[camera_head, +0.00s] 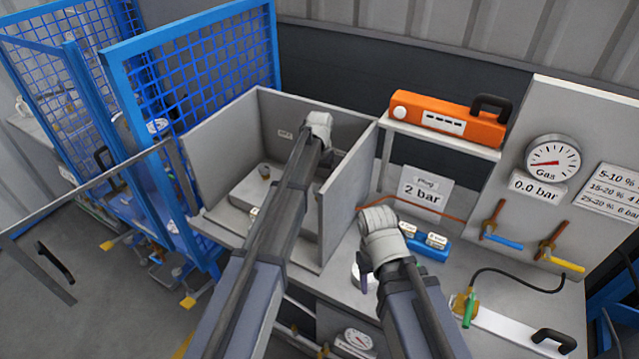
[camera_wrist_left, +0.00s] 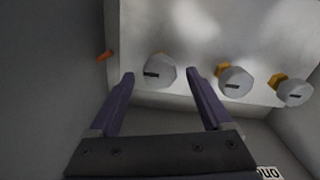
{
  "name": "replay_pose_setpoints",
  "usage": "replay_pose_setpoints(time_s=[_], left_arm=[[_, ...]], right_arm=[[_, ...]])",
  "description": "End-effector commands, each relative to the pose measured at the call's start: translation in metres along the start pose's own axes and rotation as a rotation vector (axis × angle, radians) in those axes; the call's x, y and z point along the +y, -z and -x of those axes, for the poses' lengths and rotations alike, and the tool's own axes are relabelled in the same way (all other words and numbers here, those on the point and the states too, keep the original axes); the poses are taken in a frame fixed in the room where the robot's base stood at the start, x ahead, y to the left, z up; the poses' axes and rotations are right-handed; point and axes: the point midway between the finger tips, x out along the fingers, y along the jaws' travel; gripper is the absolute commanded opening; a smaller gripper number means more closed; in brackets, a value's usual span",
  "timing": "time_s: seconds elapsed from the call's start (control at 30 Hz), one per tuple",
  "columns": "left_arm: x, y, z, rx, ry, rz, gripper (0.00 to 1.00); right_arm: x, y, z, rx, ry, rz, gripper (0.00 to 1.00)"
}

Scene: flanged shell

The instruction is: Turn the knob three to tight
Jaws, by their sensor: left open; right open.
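In the left wrist view three round grey knobs with dark slot marks stand in a row on a pale plate: a left knob (camera_wrist_left: 159,70), a middle knob (camera_wrist_left: 235,82) and a right knob (camera_wrist_left: 293,93). Orange parts show behind them. No numbers are readable on them, so I cannot tell which is knob three. My left gripper (camera_wrist_left: 160,85) is open, with the left knob beyond and between its fingertips; contact is not visible. In the head view my left arm reaches into a grey walled box (camera_head: 205,150). My right gripper (camera_head: 365,263) hangs over the bench, its fingers mostly hidden.
A gauge panel (camera_head: 552,160) reading 0.0 bar stands at the right, with a blue-handled valve (camera_head: 502,240) and a yellow-handled valve (camera_head: 562,260). An orange case (camera_head: 447,118) sits on a shelf. A blue block (camera_head: 428,243) lies near my right wrist. Blue mesh fencing (camera_head: 205,75) stands at the left.

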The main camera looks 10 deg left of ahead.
Motion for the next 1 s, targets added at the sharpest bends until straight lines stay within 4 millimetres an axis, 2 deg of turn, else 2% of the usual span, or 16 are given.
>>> replay_pose_setpoints(time_s=[0.03,0.43,0.57,1.0], left_arm=[[0.0,0.0,0.011,0.0,0.0,0.0,0.83],[0.0,0.0,0.061,0.0,0.0,-0.001,0.83],[0.0,0.0,0.066,0.0,0.0,-0.001,0.83],[0.0,0.0,0.065,0.0,0.0,0.0,0.83]], right_arm=[[0.001,-0.001,0.011,0.0,0.0,0.0,0.5],[0.006,-0.004,0.061,0.0,0.0,0.001,0.5],[0.006,-0.004,0.066,0.0,0.0,0.0,0.5],[0.006,-0.004,0.064,0.0,0.0,0.0,0.5]])
